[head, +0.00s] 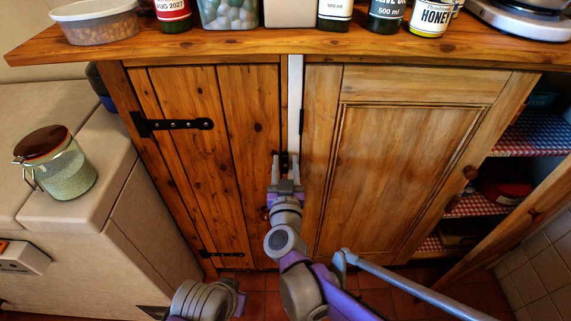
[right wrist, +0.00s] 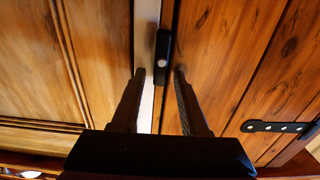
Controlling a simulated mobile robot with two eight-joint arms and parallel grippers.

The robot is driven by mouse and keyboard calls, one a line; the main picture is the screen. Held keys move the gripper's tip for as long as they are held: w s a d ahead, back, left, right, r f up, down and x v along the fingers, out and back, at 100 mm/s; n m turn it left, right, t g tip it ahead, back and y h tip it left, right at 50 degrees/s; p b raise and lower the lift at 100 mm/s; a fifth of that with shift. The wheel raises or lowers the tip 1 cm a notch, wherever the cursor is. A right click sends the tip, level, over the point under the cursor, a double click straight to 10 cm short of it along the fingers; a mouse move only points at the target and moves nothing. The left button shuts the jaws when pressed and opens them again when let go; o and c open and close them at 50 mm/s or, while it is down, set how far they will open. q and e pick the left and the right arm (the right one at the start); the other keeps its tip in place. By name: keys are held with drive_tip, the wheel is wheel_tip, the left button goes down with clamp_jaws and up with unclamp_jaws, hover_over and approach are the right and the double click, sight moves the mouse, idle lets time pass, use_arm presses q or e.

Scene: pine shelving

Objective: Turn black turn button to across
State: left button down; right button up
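The black turn button (right wrist: 162,48) is a narrow upright bar with a pale screw, on the plank door's edge beside the white strip. It lies along the door edge, not across. In the head view it is mostly hidden by my right gripper (head: 285,164), with only a dark bit showing between the fingers. In the right wrist view my right gripper (right wrist: 160,72) is open, its fingertips apart on either side of the button's lower end in the picture, with nothing clearly gripped. My left gripper is not clearly visible; only a grey arm part shows at the bottom.
The plank door (head: 195,155) has black strap hinges. A panelled door (head: 405,170) is to the right, beside open shelves. The wooden counter (head: 245,46) above holds jars and bottles. A glass jar (head: 68,180) stands on the pale left unit.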

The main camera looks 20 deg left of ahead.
clamp_jaws()
drive_tip(key=shift+m, duration=0.3)
drive_tip(key=m, duration=0.3)
drive_tip(key=d+m+p, duration=0.1)
drive_tip(key=m, duration=0.2)
drive_tip(key=shift+w+f+p, duration=0.15)
drive_tip(key=shift+f+p, duration=0.05)
drive_tip(key=shift+p, duration=0.1)
drive_tip(key=m, duration=0.3)
drive_tip(key=f+m, duration=0.1)
drive_tip(key=m, duration=0.3)
drive_tip(key=d+m, duration=0.1)
drive_tip(key=m, duration=0.3)
drive_tip(key=shift+w+f, duration=0.1)
drive_tip(key=shift+f, duration=0.25)
drive_tip(key=shift+m, duration=0.3)
